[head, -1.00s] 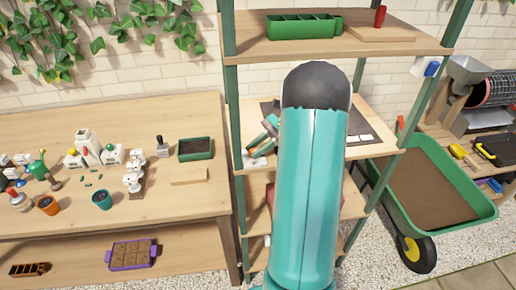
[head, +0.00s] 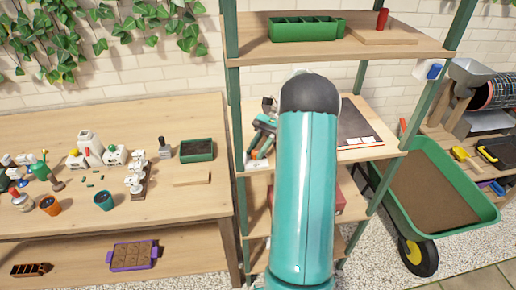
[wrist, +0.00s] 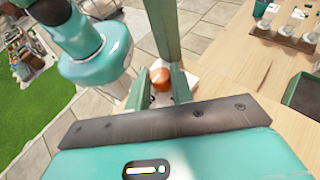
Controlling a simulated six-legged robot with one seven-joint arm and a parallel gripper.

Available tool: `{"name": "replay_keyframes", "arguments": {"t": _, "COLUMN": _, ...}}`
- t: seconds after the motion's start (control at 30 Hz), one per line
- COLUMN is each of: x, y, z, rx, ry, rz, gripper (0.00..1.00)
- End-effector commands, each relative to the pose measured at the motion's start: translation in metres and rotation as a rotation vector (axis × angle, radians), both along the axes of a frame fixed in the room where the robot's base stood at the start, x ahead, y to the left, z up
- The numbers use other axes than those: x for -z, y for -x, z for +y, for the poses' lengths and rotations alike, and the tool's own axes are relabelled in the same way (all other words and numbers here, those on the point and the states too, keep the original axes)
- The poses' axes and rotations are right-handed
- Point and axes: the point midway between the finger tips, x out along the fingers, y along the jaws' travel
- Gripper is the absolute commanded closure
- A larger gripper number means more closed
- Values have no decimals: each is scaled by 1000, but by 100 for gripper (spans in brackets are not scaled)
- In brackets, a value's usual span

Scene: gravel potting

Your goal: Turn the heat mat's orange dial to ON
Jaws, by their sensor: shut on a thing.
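The orange dial (wrist: 160,78) shows in the wrist view as a rounded knob on a white box (wrist: 193,73). My gripper (wrist: 159,85) has a finger on each side of it and is shut on it. In the head view, my gripper (head: 262,138) is at the left of the middle shelf, partly behind my own arm. The dial's pointer and any markings cannot be read. A dark flat mat (head: 355,118), which looks like the heat mat, lies on that shelf to the right, partly hidden by my arm.
A green shelf post (wrist: 163,28) rises close to my gripper. The wooden bench (head: 90,205) at left holds pots, bottles and a soil tray (head: 196,150). The upper shelf (head: 340,53) is overhead. A green wheelbarrow (head: 462,222) stands at right.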

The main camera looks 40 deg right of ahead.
Motion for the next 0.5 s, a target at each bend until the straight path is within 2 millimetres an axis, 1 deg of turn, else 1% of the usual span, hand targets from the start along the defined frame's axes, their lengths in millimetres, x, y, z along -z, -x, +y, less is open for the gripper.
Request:
{"name": "replay_keyframes", "arguments": {"t": 0.17, "x": 0, "y": 0, "z": 0, "rx": 0, "ry": 0, "rz": 0, "gripper": 100}}
{"name": "replay_keyframes", "arguments": {"t": 0.2, "x": 0, "y": 0, "z": 0, "rx": 0, "ry": 0, "rz": 0, "gripper": 73}}
{"name": "replay_keyframes", "arguments": {"t": 0.23, "x": 0, "y": 0, "z": 0, "rx": 0, "ry": 0, "rz": 0, "gripper": 68}}
{"name": "replay_keyframes", "arguments": {"t": 0.5, "x": 0, "y": 0, "z": 0, "rx": 1, "ry": 0, "rz": 0, "gripper": 68}}
